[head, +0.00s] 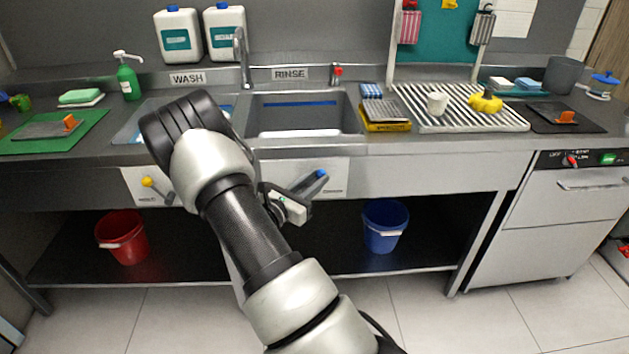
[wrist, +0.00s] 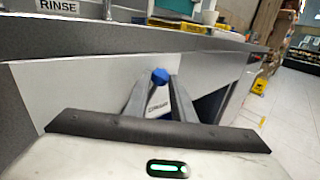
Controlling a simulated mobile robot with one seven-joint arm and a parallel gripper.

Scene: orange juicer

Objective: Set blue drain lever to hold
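The blue drain lever's knob (head: 321,173) shows at the front of the white panel (head: 335,181) below the rinse sink. My gripper (head: 308,187) is at this panel, with its fingers pointing toward the knob. In the wrist view the blue knob (wrist: 160,76) appears between my two fingertips (wrist: 160,82), at their far end. The fingers stand apart, with panel and small lettering visible between them. I cannot tell whether either finger touches the knob. The lever's arm is mostly hidden by my fingers, and the panel's markings are too small to read.
A yellow-knobbed lever (head: 147,182) is on the panel under the wash sink. A red bucket (head: 122,237) and a blue bucket (head: 385,226) stand on the lower shelf. The counter's front edge (wrist: 215,42) runs above my gripper. The floor in front is clear.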

